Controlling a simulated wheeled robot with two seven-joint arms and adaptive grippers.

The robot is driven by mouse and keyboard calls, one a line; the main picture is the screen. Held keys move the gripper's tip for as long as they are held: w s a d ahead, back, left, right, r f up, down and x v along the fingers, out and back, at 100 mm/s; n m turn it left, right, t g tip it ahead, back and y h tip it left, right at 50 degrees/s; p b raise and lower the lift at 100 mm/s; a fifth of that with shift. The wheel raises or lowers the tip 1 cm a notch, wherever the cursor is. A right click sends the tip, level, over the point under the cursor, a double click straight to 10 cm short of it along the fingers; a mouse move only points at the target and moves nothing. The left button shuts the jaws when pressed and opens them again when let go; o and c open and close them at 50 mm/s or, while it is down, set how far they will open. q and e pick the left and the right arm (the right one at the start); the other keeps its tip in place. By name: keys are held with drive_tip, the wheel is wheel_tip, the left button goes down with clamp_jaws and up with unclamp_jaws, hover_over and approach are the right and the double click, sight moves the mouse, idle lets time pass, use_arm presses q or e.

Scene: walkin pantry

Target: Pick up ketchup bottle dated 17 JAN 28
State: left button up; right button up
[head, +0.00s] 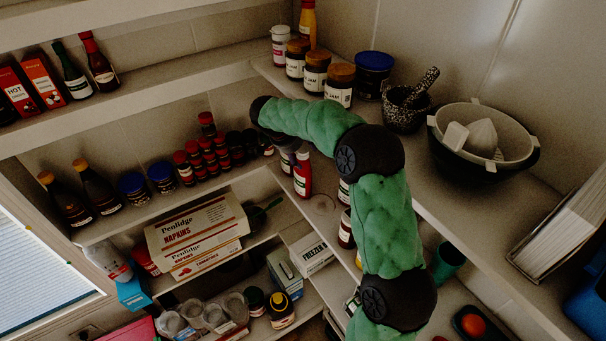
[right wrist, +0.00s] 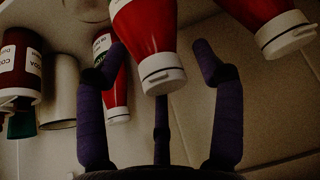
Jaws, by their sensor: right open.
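In the right wrist view, a red ketchup bottle (right wrist: 147,38) with a white cap shows between the spread fingers of my right gripper (right wrist: 160,52). I cannot tell whether they touch it. A second red bottle (right wrist: 262,18) with a white cap is at upper right, outside the fingers. A third red bottle (right wrist: 116,92) with a white label is partly behind the left finger. No date is readable on any of them. In the head view, a red bottle (head: 302,174) stands on the shelf below my right arm, whose gripper is mostly hidden. My left gripper is not in view.
In the right wrist view, a labelled jar (right wrist: 20,65) and a plain cylinder (right wrist: 58,90) stand left of the gripper. In the head view, jam jars (head: 315,70), a mortar (head: 405,108) and a juicer bowl (head: 483,150) stand on the upper shelf beside my arm.

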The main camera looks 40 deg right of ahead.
clamp_jaws()
drive_tip(key=shift+r, duration=0.1)
idle(0.3)
